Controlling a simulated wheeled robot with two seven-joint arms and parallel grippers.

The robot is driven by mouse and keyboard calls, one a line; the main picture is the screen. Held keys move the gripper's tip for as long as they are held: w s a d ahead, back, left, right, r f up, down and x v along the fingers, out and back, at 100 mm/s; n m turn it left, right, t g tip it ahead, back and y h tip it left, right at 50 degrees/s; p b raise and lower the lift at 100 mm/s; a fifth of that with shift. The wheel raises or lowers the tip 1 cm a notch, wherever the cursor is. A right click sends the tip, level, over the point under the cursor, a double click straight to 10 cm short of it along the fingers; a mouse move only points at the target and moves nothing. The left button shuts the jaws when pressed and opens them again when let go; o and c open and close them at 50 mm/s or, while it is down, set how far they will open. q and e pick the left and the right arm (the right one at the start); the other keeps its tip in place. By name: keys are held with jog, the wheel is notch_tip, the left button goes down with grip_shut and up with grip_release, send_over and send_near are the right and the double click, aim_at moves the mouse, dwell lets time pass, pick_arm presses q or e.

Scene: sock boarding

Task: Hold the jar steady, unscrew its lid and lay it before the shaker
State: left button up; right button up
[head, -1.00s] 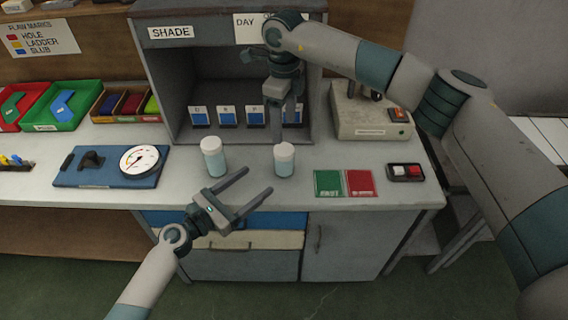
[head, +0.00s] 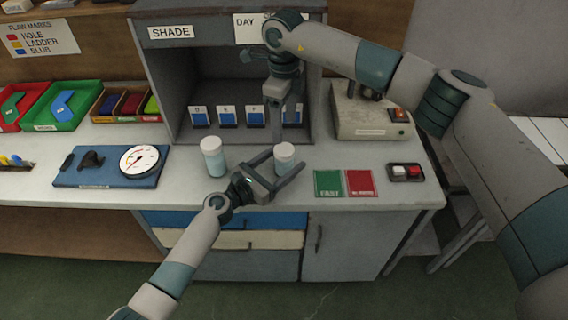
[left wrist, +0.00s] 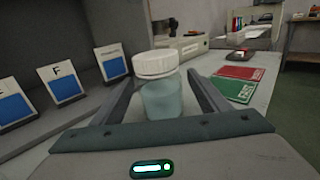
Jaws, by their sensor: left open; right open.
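The jar (head: 284,160), pale blue with a ribbed white lid (left wrist: 155,64), stands upright near the front of the bench. My left gripper (head: 286,161) is open, with one finger on each side of the jar; in the left wrist view a gap shows beside it (left wrist: 162,100). A similar white-topped container, seemingly the shaker (head: 214,160), stands to the left, outside the fingers. My right gripper (head: 284,116) points down above and behind the jar; it is open and empty, its fingertips apart from the lid.
The shade booth (head: 158,80) with several blue sample cards stands behind. A green and red mat (head: 345,183) and a switch box (head: 405,172) lie to the right. A blue board with a dial (head: 110,167) lies left. Bench between jar and mat is narrow but clear.

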pick_arm(q)
grip_shut()
pick_arm(e)
jog(key=s+a+r+m+g+y, duration=0.4)
jog(key=a+r+m, duration=0.45)
jog(key=m, duration=0.45)
jog(key=shift+w+d+f+m+t+h, duration=0.65)
jog(key=shift+d+f+m, duration=0.75)
jog(key=shift+m, duration=1.7)
jog(key=shift+w+d+f+m+t+h, duration=0.7)
jog(key=shift+d+f+m, duration=0.75)
jog(key=shift+m, duration=1.65)
jog(key=shift+w+d+f+m+t+h, duration=0.65)
jog(key=shift+d+f+m, duration=0.75)
jog(key=shift+m, duration=1.7)
